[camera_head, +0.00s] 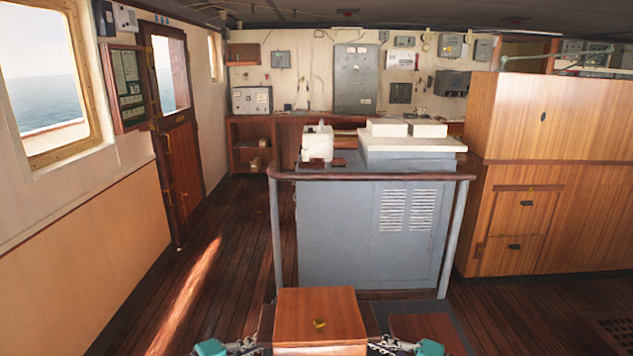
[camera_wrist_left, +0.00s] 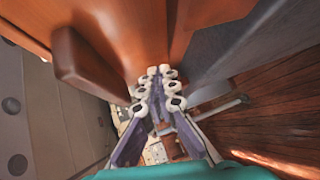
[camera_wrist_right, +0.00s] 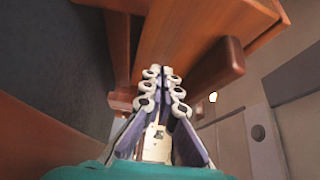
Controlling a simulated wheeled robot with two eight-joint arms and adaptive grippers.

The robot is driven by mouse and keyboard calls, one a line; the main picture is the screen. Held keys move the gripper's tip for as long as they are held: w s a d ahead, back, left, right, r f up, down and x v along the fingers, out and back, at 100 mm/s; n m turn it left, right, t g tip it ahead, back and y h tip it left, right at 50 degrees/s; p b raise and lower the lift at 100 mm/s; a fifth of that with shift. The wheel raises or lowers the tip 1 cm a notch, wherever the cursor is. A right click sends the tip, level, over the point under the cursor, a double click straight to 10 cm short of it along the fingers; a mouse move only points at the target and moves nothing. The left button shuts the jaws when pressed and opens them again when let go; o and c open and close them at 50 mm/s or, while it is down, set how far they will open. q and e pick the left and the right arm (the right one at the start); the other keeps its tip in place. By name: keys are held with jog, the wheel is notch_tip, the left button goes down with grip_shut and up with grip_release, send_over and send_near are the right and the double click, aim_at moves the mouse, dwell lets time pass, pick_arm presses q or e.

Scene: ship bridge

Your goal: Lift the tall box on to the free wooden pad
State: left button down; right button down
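The tall box (camera_head: 320,315) has an orange-brown wooden top with a small yellow mark. It stands upright at the bottom middle of the head view, and its lower part is cut off. A bare reddish-brown wooden pad (camera_head: 427,330) lies to its right on a dark surface. My left gripper (camera_head: 250,345) and right gripper (camera_head: 384,344) are at the box's left and right sides. In the wrist views the left fingertips (camera_wrist_left: 160,72) and right fingertips (camera_wrist_right: 162,72) are together, with nothing visible between them. A dark wooden bar sticks out from the box near each gripper (camera_wrist_left: 90,62) (camera_wrist_right: 212,76). I cannot tell whether the fingers touch it.
A grey console (camera_head: 370,235) with a wooden handrail (camera_head: 370,177) stands just beyond the box and pad. A tall wooden cabinet (camera_head: 555,130) is at the right. Open plank floor (camera_head: 175,290) runs along the left wall.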

pick_arm(q)
jog(key=s+a+r, duration=0.1)
jog(key=s+a, duration=0.2)
jog(key=s, duration=0.4)
jog(key=s+a+r, duration=0.1)
jog(key=s+a, duration=0.2)
jog(key=s, duration=0.3)
jog(key=shift+s+a+r, duration=0.2)
jog(key=shift+s+a, duration=0.2)
dwell(0.8)
pick_arm(e)
jog(key=shift+f, duration=0.2)
pick_arm(q)
jog(key=shift+a, duration=0.15)
pick_arm(e)
jog(key=shift+s+d, duration=0.15)
jog(key=shift+s+d, duration=0.1)
jog(key=shift+d, duration=0.1)
jog(key=shift+w+v, duration=0.2)
jog(key=shift+v, duration=4.1)
jog(key=shift+s+d, duration=0.1)
jog(key=shift+s, duration=1.9)
jog(key=shift+s+d, duration=0.15)
jog(key=shift+s, duration=1.85)
